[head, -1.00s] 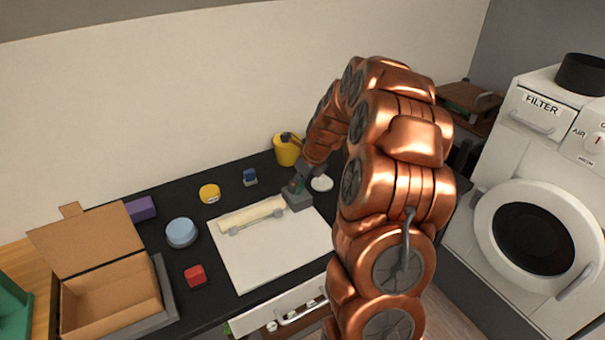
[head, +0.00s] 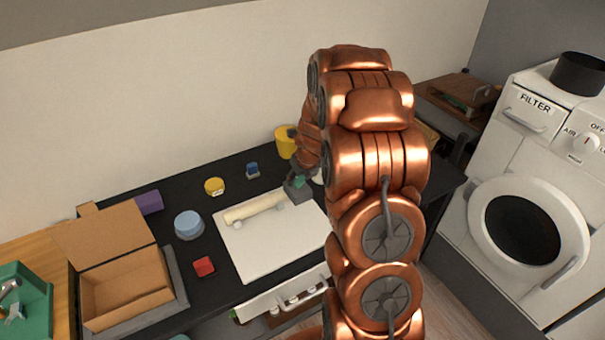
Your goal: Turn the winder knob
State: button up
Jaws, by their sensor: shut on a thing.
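The winder has a cream roll (head: 250,210) lying on a white board (head: 262,255) on the black desktop, with small grey supports beside it. A dark grey block (head: 301,194) stands at the roll's right end. My gripper (head: 297,181) reaches down at this block and is shut on the winder knob. The knob itself is hidden behind the gripper, so its angle cannot be told. My copper arm covers the area just right of the gripper.
A yellow mug (head: 284,143), blue item (head: 252,171), yellow tub (head: 214,187), pale blue round tub (head: 188,225) and red block (head: 204,266) surround the board. An open cardboard box (head: 127,292) stands left. A drawer (head: 285,303) is open below the desk; a washing machine (head: 513,140) stands right.

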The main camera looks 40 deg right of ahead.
jog(key=o, duration=1.1)
jog(key=shift+v, duration=5.95)
